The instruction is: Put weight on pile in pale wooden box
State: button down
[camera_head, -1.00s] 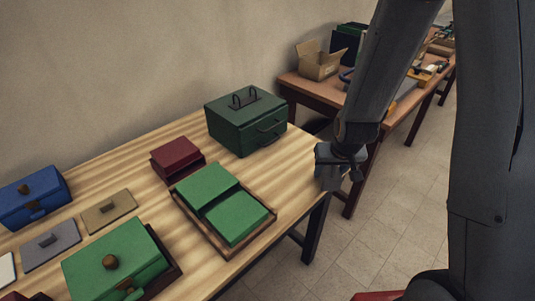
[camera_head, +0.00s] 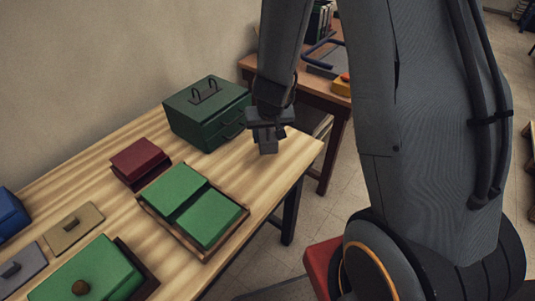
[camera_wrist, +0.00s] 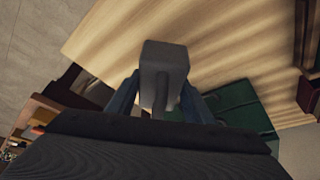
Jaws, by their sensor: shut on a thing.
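My gripper (camera_head: 268,130) is shut on a grey block-shaped weight (camera_wrist: 164,58) with a handle. The weight fills the space between the fingers in the wrist view. In the head view the gripper hangs over the right end of the table, just right of the dark green handled box. A shallow wooden box (camera_head: 207,258) with a brown rim holds two green velvet piles (camera_head: 172,193) side by side, left of and nearer than my gripper. I cannot tell whether this is the pale wooden box. A dark red pile (camera_head: 140,159) sits in a dark tray behind it.
The dark green box (camera_head: 205,108) stands near the back of the striped table (camera_head: 262,192). A green lidded box (camera_head: 90,272), grey plate (camera_head: 15,268), tan plate (camera_head: 74,230) and blue box (camera_head: 10,213) are at left. A second table (camera_head: 318,88) stands behind.

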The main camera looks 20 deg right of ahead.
jog(key=shift+w+d+r+m+h+p, duration=0.1)
jog(key=shift+w+r+m+h+p, duration=0.15)
jog(key=shift+r+p, duration=0.25)
jog(key=shift+w+d+r+m+h+p, duration=0.1)
jog(key=shift+w+r+m+p, duration=0.05)
jog(key=shift+r+m+p, duration=0.7)
jog(key=shift+r+p, duration=0.15)
jog(key=shift+r, duration=0.05)
jog(key=shift+r+m+h+p, duration=0.35)
jog(key=shift+r+m+p, duration=0.2)
jog(key=shift+p, duration=0.25)
jog(key=shift+s+a+r+m+p, duration=0.15)
jog(key=shift+s+r+m+p, duration=0.15)
jog(key=shift+m+p, duration=0.2)
jog(key=shift+a+f, duration=0.1)
jog(key=shift+f, duration=0.25)
jog(key=shift+f+b, duration=2.8)
jog(key=shift+f, duration=1.8)
jog(key=shift+f, duration=0.1)
jog(key=c, duration=1.3)
grip_release()
jog(key=shift+f+g, duration=0.1)
jog(key=shift+g, duration=0.2)
jog(key=o, duration=0.4)
